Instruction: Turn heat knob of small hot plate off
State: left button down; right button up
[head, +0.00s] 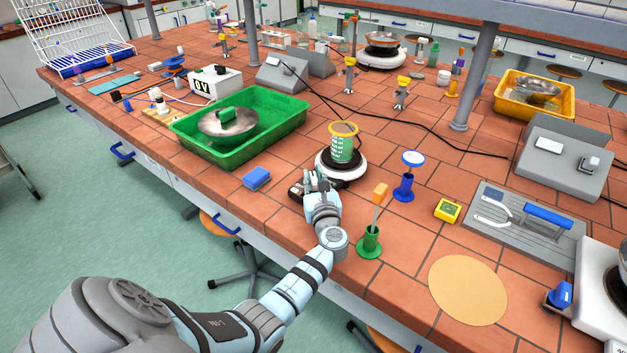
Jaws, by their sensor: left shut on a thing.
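The small hot plate (352,177) is round and white with a dark top, near the bench's front edge in the middle of the head view. A glass vessel with a yellow rim and green and white markings (342,147) stands on it. My left gripper (317,180) reaches in from the front and is shut at the plate's front left side, on what appears to be its heat knob. The fingers hide the knob, so its setting cannot be seen. My right gripper is not in view.
A blue block (256,178) lies left of my gripper, with a green tray (188,135) behind it. A green holder with an orange-topped tool (369,242) stands close to the right of my forearm. A blue stand (404,188) is right of the plate. A tan disc (467,291) lies front right.

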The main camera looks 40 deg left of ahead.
pick_arm(q)
jog(key=shift+n+g+y+b, duration=0.35)
jog(key=shift+n+g+y, duration=0.05)
jog(key=shift+n+g, duration=0.1)
jog(key=c, duration=1.5)
grip_release()
jog(key=v, duration=1.2)
jog(key=shift+d, duration=0.1)
jog(key=shift+w, duration=0.1)
